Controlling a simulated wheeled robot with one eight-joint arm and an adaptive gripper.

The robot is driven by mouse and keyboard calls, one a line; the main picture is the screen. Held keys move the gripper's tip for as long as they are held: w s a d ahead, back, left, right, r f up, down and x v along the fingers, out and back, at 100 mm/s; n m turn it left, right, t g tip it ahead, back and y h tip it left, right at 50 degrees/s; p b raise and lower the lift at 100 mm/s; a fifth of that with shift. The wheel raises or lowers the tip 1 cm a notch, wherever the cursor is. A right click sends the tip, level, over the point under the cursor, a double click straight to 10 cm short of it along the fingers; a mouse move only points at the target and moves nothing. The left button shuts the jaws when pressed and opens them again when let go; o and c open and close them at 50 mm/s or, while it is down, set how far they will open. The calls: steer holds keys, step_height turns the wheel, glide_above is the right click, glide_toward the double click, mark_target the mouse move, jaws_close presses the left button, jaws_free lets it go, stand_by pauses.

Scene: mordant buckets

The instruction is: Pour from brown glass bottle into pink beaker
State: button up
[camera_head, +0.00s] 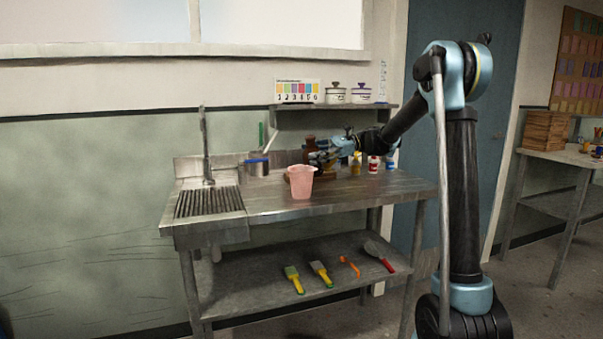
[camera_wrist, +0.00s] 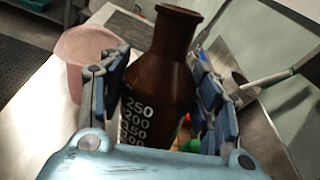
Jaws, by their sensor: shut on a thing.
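The brown glass bottle (camera_wrist: 160,75) has white volume marks and an open neck. It stands between the two fingers of my gripper (camera_wrist: 160,98) in the wrist view, and the pads close on its body from both sides. In the head view the bottle (camera_head: 309,146) shows at the back of the steel table, partly hidden by my gripper (camera_head: 325,157). The bottle looks about upright there. The pink beaker (camera_head: 301,182) stands upright on the table, in front of the bottle and a little left. It also shows at the left of the wrist view (camera_wrist: 82,50), partly behind a finger.
A sink with a drain grid (camera_head: 209,201) is at the table's left. A metal pot (camera_head: 257,165) with a blue handle stands behind the beaker. Small yellow (camera_head: 356,164) and red-white (camera_head: 374,164) containers stand right of my gripper. The front right tabletop is clear. A shelf (camera_head: 335,107) hangs above.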

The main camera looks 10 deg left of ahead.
mark_target(315, 143)
steer(key=shift+s+r, duration=0.1)
steer(key=shift+s, duration=0.1)
steer(key=shift+s+a+r+n+t+h, duration=0.1)
steer(key=shift+s+r+n+t+h, duration=0.25)
steer(key=shift+r+n+t, duration=0.3)
steer(key=shift+s+a+r+n+t+h, duration=0.1)
steer(key=shift+s+r+n+t+h, duration=0.35)
steer(key=shift+r, duration=0.3)
steer(key=shift+w+f+n+t+p, duration=0.1)
steer(key=shift+f+n+t+p, duration=0.1)
steer(key=shift+n+t+p, duration=0.3)
steer(key=shift+w, duration=0.15)
steer(key=shift+w+d+f+n+t+h+p, duration=0.15)
steer(key=shift+f+n+t+h+p, duration=0.15)
steer(key=shift+n+t+p, duration=0.25)
steer(key=shift+w+a+f+n+t+h+p, duration=0.1)
steer(key=shift+w+f+n+t+h+p, duration=0.05)
steer(key=shift+n+t+h+p, duration=0.4)
stand_by(1.3)
steer(key=shift+d+f+n+t+p, duration=0.1)
steer(key=shift+f+n+t+p, duration=0.2)
steer(key=shift+f+t+p, duration=0.5)
stand_by(1.1)
steer(key=shift+s+r+n, duration=0.2)
steer(key=shift+r, duration=0.55)
steer(key=shift+s+r+n, duration=0.2)
steer(key=shift+r, duration=0.5)
